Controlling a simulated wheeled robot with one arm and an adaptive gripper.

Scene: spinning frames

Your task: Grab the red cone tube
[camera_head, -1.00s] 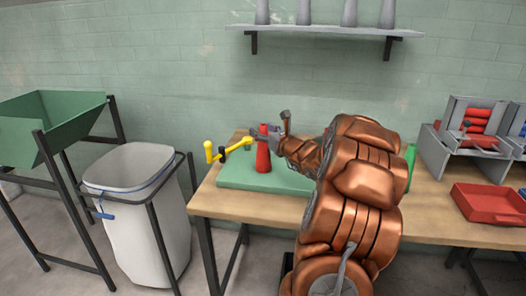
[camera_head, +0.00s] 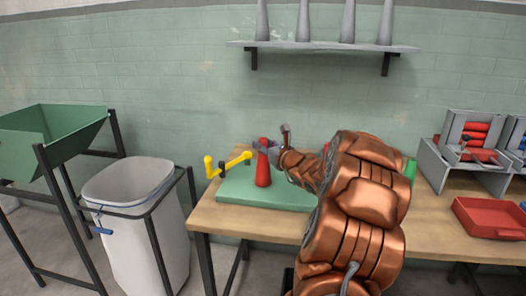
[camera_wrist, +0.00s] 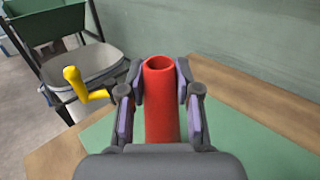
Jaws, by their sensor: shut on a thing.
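The red cone tube (camera_head: 263,168) stands upright over the green mat (camera_head: 232,191) on the wooden table. In the wrist view the red tube (camera_wrist: 161,100) shows its open round top between the two fingers. My gripper (camera_head: 266,145) is at the tube's upper part, shut on it from the right side. In the wrist view my gripper (camera_wrist: 160,95) has one finger on each side of the tube. I cannot tell whether the tube's base touches the mat.
A yellow crank handle (camera_head: 228,165) is just left of the tube. A white bin (camera_head: 140,235) and green hopper (camera_head: 50,140) stand left of the table. A red tray (camera_head: 490,218) and grey rack (camera_head: 440,165) are at the right. A grey shelf (camera_head: 320,46) hangs above.

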